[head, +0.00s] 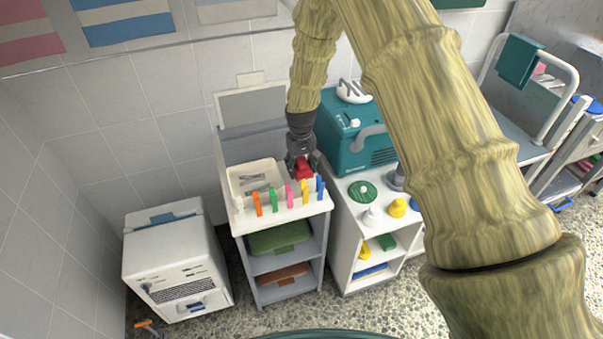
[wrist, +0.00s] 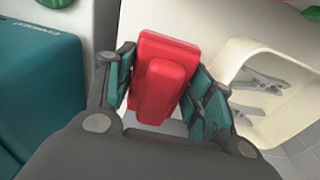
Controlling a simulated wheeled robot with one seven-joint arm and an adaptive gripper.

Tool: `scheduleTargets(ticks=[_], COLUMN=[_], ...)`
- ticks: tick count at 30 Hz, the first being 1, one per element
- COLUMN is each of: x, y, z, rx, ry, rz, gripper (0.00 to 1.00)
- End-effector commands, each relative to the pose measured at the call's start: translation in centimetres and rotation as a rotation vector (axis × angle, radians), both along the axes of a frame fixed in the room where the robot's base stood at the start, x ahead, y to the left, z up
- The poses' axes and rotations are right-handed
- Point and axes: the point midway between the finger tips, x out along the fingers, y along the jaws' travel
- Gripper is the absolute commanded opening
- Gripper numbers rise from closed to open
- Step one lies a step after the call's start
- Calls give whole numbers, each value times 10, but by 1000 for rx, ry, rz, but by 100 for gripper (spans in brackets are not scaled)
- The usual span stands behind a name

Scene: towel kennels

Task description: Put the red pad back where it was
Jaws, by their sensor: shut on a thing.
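The red pad (head: 304,168) is a small red block with a raised bar along its middle. My gripper (head: 300,160) is shut on it, above the back right part of the white cart top. In the wrist view the red pad (wrist: 163,75) sits between the two teal-padded fingers of my gripper (wrist: 165,88). Its far end lies over the white cart top (wrist: 215,25). I cannot tell whether the pad touches the surface below it.
A white tray (head: 231,186) with grey clips lies left of the pad. Several coloured pegs, among them an orange peg (head: 258,204), stand along the cart's front edge. A teal case (head: 335,145) stands close on the right. A white shelf unit (head: 343,240) holds knobbed pieces.

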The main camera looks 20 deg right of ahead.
Motion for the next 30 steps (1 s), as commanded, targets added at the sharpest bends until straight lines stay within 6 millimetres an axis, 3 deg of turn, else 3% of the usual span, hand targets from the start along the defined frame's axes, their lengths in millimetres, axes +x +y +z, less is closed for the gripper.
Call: scheduleTargets(ticks=[9,21,22,24,30], x=[-1,0,0,-1,-1], y=[0,0,0,0,0], z=[-34,-39,-38,-38,-38], rx=[0,0,0,0,0], ry=[1,1,1,1,1], rz=[0,0,0,0,0], gripper=[27,27,58,71,75])
